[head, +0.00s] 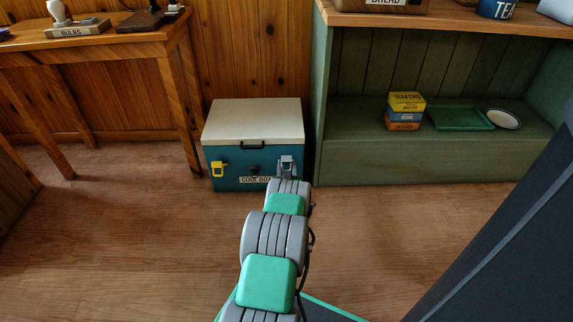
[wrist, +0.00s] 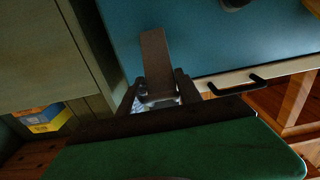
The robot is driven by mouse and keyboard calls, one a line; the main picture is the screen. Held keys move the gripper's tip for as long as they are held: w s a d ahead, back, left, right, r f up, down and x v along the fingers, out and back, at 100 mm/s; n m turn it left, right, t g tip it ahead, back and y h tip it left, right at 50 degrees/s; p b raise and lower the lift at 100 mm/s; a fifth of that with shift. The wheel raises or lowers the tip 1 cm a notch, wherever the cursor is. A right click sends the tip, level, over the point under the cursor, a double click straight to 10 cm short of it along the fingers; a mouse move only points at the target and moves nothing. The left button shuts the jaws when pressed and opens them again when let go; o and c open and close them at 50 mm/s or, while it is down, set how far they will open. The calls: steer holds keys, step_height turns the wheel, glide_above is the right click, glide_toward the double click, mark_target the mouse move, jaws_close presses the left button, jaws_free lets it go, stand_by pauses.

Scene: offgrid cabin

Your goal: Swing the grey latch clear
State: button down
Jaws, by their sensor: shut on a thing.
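The cool box (head: 254,112) has a teal body and a white lid and stands on the floor against the wooden wall. Its grey latch (head: 286,163) is on the right part of the front. In the wrist view the latch is a dull flat plate (wrist: 155,52) against the teal front (wrist: 225,45). My gripper (wrist: 157,98) is shut on the latch, one finger on each side of it. In the head view my arm reaches to the latch and hides its lower part. A yellow latch (head: 219,169) is on the left of the front.
A black handle (head: 253,144) is at the lid's front edge. A green shelf unit (head: 420,161) stands close on the right, with stacked tins (head: 404,111) and a green tray (head: 459,119). A wooden table (head: 92,46) is at left. The floor in front is clear.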

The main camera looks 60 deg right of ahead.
steer(key=shift+s+a+f, duration=0.15)
steer(key=shift+a+f, duration=0.1)
steer(key=shift+f, duration=0.35)
steer(key=shift+s+a+f, duration=0.1)
steer(key=shift+a+f, duration=0.15)
steer(key=shift+f, duration=0.3)
steer(key=c, duration=1.3)
jaws_free()
steer(key=o, duration=0.3)
steer(key=shift+d+r, duration=0.1)
steer(key=shift+r, duration=0.05)
steer(key=shift+o, duration=0.2)
steer(key=shift+r, duration=0.1)
steer(key=p+v, duration=0.3)
steer(key=v, duration=0.4)
steer(key=shift+a, duration=0.4)
steer(key=shift+s, duration=0.2)
